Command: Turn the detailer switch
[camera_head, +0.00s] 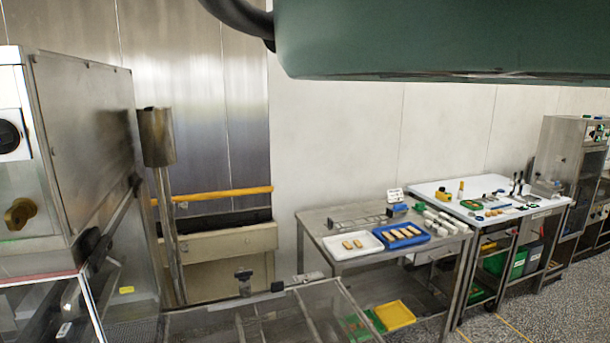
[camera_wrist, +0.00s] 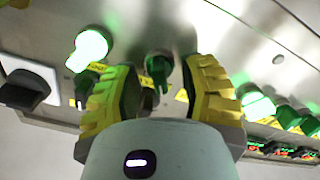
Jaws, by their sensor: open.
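In the wrist view my gripper (camera_wrist: 160,100) is open, its two yellow ribbed fingers spread toward a steel control panel. A small dark switch (camera_wrist: 160,68) with a green tint on the panel shows between the fingertips; contact cannot be told. A yellow label lies beside it, but its words are unreadable, so I cannot confirm that it is the detailer switch. A larger black rotary knob on a white plate (camera_wrist: 25,88) is at the left. The head view does not show my gripper.
A lit green lamp (camera_wrist: 90,48) is left of the fingers. Another lit green control (camera_wrist: 258,102), green buttons and red displays (camera_wrist: 285,151) are at the right. In the head view, a steel cabinet (camera_head: 85,130) stands left; a steel cart (camera_head: 345,250) and white-topped table (camera_head: 440,190) stand right.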

